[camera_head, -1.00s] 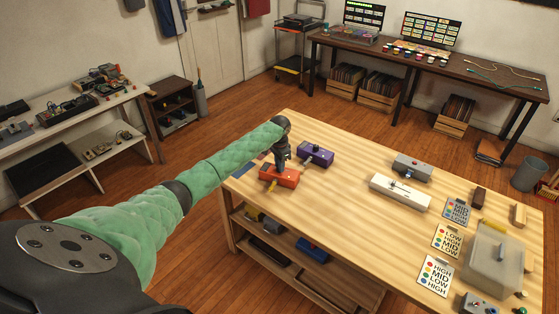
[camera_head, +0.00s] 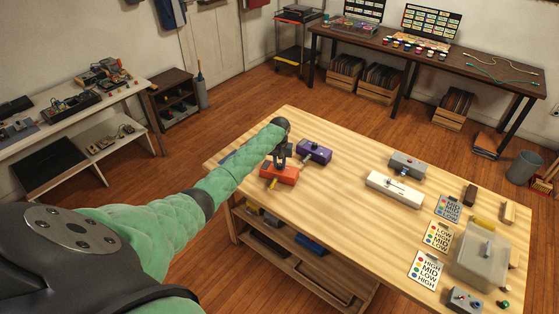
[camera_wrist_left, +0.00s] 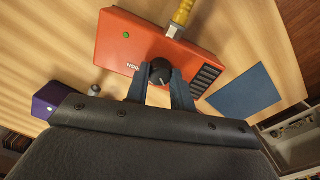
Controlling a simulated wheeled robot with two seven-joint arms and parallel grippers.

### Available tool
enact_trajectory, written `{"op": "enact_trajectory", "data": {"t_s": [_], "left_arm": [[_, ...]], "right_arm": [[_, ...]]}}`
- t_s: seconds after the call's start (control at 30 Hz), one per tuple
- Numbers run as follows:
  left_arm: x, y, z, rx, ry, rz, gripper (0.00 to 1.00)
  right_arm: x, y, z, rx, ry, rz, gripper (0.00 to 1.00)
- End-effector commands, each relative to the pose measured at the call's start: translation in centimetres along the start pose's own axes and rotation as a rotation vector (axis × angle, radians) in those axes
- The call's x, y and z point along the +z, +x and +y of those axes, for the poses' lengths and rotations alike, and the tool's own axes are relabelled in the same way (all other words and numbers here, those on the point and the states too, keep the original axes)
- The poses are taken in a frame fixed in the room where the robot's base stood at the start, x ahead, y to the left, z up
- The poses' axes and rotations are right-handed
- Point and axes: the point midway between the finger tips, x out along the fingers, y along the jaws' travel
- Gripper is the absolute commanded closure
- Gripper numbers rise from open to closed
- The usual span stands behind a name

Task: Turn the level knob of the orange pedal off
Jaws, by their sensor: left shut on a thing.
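The orange pedal (camera_head: 283,177) lies near the left corner of the wooden table. In the left wrist view the orange pedal (camera_wrist_left: 112,52) shows a lit green light and a yellow plug (camera_wrist_left: 183,12) at its edge. Its dark round knob (camera_wrist_left: 160,71) has a pale pointer mark. My left gripper (camera_head: 279,163) is over the pedal. In the left wrist view its two fingers (camera_wrist_left: 161,80) sit on either side of the knob, shut on it. My right gripper is in neither view.
A purple pedal (camera_head: 314,151) stands just behind the orange one, also seen in the left wrist view (camera_wrist_left: 48,100). A blue flat sheet (camera_wrist_left: 244,90) lies beside the orange pedal. A white device (camera_head: 394,190) and grey pedal (camera_head: 407,165) stand farther right. The table's middle is clear.

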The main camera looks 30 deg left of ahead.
Motion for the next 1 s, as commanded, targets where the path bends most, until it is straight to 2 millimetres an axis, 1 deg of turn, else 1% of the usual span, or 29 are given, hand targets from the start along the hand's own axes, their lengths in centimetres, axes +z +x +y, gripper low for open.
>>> {"op": "enact_trajectory", "data": {"t_s": [0.03,0.1,0.37,0.87,0.9,0.97,1.0], "left_arm": [[0.02,-0.21,0.06,0.001,-0.026,0.0,0.99],[0.0,-0.2,0.03,0.001,-0.059,0.0,0.99],[0.0,-0.06,0.03,0.0,-0.133,0.0,0.99],[-0.01,-0.02,0.0,0.0,-0.147,0.0,0.99],[-0.01,-0.02,0.0,0.0,-0.147,0.001,0.69],[-0.01,-0.02,0.0,0.0,-0.147,0.0,0.57],[-0.01,-0.02,0.0,0.0,-0.147,0.0,0.54]], "right_arm": [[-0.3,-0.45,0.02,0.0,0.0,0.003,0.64],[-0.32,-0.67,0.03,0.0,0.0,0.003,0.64],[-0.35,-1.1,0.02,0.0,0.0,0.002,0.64],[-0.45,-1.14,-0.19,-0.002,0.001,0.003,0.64],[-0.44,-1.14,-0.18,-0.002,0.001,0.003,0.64],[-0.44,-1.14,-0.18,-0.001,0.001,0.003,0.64],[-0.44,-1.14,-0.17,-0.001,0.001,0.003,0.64]]}}
